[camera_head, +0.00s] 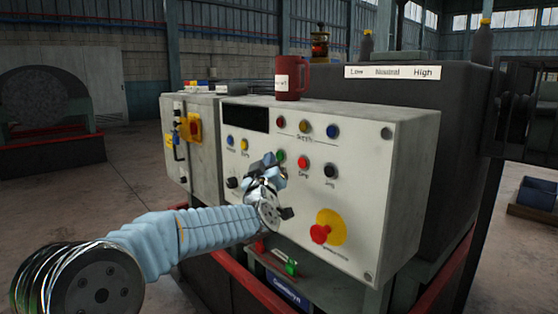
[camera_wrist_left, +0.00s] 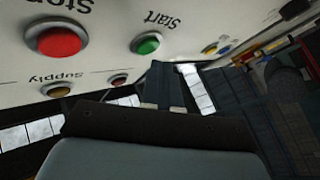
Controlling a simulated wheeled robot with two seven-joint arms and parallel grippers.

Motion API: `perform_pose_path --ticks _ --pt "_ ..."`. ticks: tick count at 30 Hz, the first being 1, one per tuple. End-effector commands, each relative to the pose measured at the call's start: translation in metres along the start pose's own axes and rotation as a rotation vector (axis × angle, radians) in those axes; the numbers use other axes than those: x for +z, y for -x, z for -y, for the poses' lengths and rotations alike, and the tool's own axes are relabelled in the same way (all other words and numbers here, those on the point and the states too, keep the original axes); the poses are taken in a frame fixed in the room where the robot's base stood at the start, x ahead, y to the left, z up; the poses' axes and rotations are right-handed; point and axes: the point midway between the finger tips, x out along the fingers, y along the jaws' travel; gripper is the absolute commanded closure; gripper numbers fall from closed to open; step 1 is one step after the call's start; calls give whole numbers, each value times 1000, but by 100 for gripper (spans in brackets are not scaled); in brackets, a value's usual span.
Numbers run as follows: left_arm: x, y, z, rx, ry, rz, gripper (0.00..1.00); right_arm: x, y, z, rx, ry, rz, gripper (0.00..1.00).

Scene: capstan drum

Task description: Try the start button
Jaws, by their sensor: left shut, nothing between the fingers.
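The start button (camera_head: 281,156) is a small green push button on the pale control panel (camera_head: 370,150). In the head view it shows just beside my left gripper (camera_head: 272,163), which is in front of the panel. In the left wrist view, which is upside down, the green start button (camera_wrist_left: 148,43) lies under the word "Start". The shut, empty fingers of my left gripper (camera_wrist_left: 162,70) point toward the panel close to this button. I cannot tell whether they touch it. My right gripper is not in view.
The red stop button (camera_head: 303,162) and black jog button (camera_head: 330,170) sit right of the green one. A red mushroom button (camera_head: 320,233) on a yellow plate is lower right. A red mug (camera_head: 291,78) stands on the panel's top. A grey switch box (camera_head: 200,150) adjoins at left.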

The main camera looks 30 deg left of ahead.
Motion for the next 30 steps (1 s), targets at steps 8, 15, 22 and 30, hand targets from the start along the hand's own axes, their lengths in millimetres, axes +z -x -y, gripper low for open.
perform_pose_path --ticks 8,15,22,30 --pt "-1 1 0 0 0 0 100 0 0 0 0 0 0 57" --pt "-8 13 10 -1 2 -3 100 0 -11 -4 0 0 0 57" --pt "-20 29 22 -1 1 -2 100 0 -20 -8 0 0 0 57" --pt "-26 36 26 0 0 0 100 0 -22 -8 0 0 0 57"
